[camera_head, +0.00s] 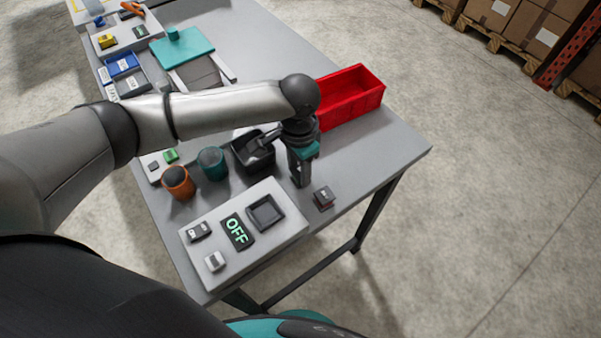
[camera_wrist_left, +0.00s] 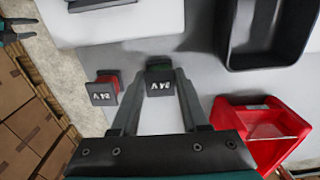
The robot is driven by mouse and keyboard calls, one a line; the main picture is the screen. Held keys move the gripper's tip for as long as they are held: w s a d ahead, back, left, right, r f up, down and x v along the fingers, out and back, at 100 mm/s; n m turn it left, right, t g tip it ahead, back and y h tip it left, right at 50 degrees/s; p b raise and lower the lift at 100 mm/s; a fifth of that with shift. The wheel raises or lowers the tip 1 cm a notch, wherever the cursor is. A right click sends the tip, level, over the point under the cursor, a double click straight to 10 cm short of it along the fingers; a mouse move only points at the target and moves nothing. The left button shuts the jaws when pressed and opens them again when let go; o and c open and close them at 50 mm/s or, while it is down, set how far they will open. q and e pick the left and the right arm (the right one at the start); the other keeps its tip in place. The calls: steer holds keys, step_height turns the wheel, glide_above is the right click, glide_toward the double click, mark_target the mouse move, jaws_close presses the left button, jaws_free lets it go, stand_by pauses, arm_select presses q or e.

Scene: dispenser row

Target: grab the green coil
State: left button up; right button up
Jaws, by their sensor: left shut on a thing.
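The green coil (camera_wrist_left: 159,80), a small dark block with a green part and an upside-down white label, sits between the fingertips of my left gripper (camera_wrist_left: 158,96) in the left wrist view. My left gripper (camera_head: 300,180) is shut on it, low over the grey table (camera_head: 390,150). In the head view the fingers hide the coil. A similar labelled block with a red part (camera_wrist_left: 105,87) is beside it, apart from the fingers; it also shows in the head view (camera_head: 323,198).
A red bin (camera_head: 355,98) stands behind the gripper and a black bin (camera_head: 252,150) to its left. A light panel (camera_head: 285,237) with an OFF display (camera_head: 237,231) lies in front. Orange (camera_head: 178,183) and teal (camera_head: 212,163) cups stand left. The table's right corner is clear.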

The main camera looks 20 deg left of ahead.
arm_select(q)
jaws_close()
